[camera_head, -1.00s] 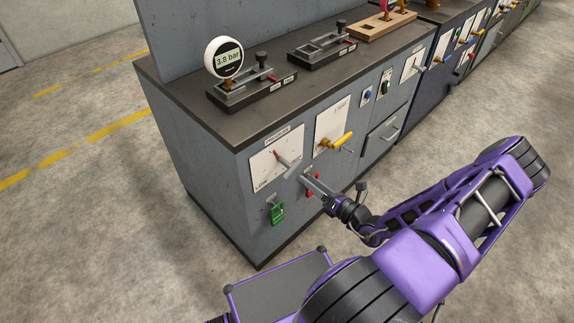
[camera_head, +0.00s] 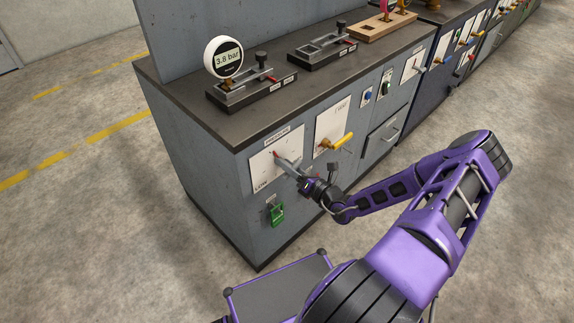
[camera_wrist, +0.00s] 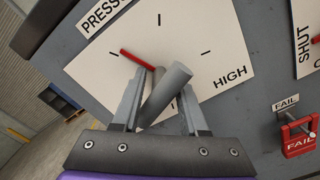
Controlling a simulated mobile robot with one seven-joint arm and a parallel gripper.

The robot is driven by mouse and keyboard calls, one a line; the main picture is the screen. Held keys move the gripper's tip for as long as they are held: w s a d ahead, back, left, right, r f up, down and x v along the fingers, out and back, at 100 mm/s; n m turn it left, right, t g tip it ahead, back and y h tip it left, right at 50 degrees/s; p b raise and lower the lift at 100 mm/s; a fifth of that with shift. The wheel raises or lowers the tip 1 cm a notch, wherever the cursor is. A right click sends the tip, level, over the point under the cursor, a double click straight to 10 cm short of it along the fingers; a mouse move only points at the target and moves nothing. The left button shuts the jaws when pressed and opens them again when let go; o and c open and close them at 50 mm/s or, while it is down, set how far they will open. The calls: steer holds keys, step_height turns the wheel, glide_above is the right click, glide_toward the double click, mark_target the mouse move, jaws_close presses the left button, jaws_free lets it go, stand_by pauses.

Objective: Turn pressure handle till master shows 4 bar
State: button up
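The master gauge (camera_head: 223,57) stands on the bench top and its display reads about 3.8 bar. The pressure dial (camera_head: 261,165) is a white plate on the cabinet front; in the wrist view its HIGH mark (camera_wrist: 229,77) is at the right. The pressure handle (camera_wrist: 165,92) is a grey rod sticking out of the dial, with a red pointer (camera_wrist: 137,60) at its base. My gripper (camera_wrist: 160,84) is at the dial with its fingers apart, one on each side of the rod. The rod looks close to the left finger; contact cannot be told. In the head view my gripper (camera_head: 288,167) hides part of the dial.
A second dial with a yellow handle (camera_head: 341,142) is just right of my gripper. A green tag (camera_head: 277,215) hangs below the pressure dial. A red FAIL tag (camera_wrist: 297,135) is at the right in the wrist view.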

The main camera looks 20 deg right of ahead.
jaws_close()
steer(key=shift+r+n+p, duration=0.2)
steer(key=shift+n+p, duration=0.2)
steer(key=shift+p, duration=0.3)
steer(key=shift+f+n+p, duration=0.2)
steer(key=shift+n+p, duration=0.1)
steer(key=shift+n, duration=0.2)
steer(key=shift+o, duration=1.6)
jaws_free()
steer(key=v, duration=1.7)
steer(key=shift+s+p, duration=0.25)
steer(key=shift+p, duration=0.2)
steer(key=shift+d, duration=0.1)
steer(key=shift+c, duration=0.2)
